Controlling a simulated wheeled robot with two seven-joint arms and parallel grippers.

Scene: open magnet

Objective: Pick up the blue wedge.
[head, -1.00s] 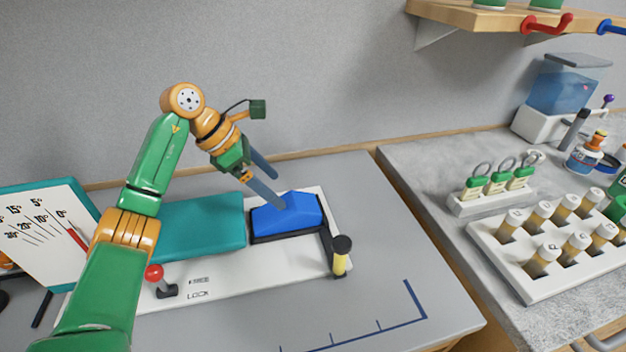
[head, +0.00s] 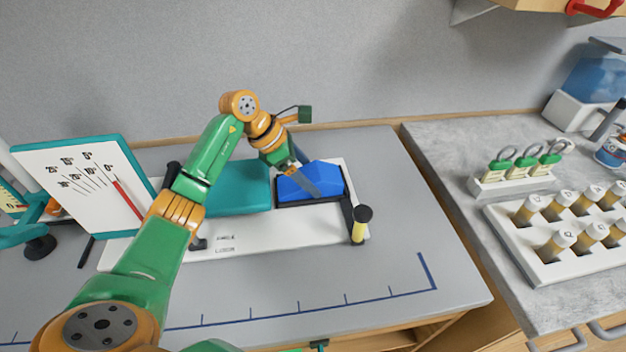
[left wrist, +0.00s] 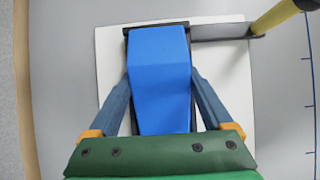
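The blue wedge (head: 322,174) sits in a black-edged holder (head: 310,203) on a white base plate (head: 260,233) on the grey table. My left gripper (head: 308,182) is low over it, pointing down. In the left wrist view, the left gripper (left wrist: 161,85) has its two fingers apart, one along each long side of the wedge (left wrist: 160,65). Whether the fingertips touch the wedge I cannot tell; their lower ends are partly hidden. My right gripper does not show.
A teal block (head: 240,188) lies left of the wedge. A yellow post with a black knob (head: 360,225) stands at the right front. An angle-scale board (head: 85,185) stands at left. A vial rack (head: 540,262) and padlock stand (head: 510,182) sit on the right counter.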

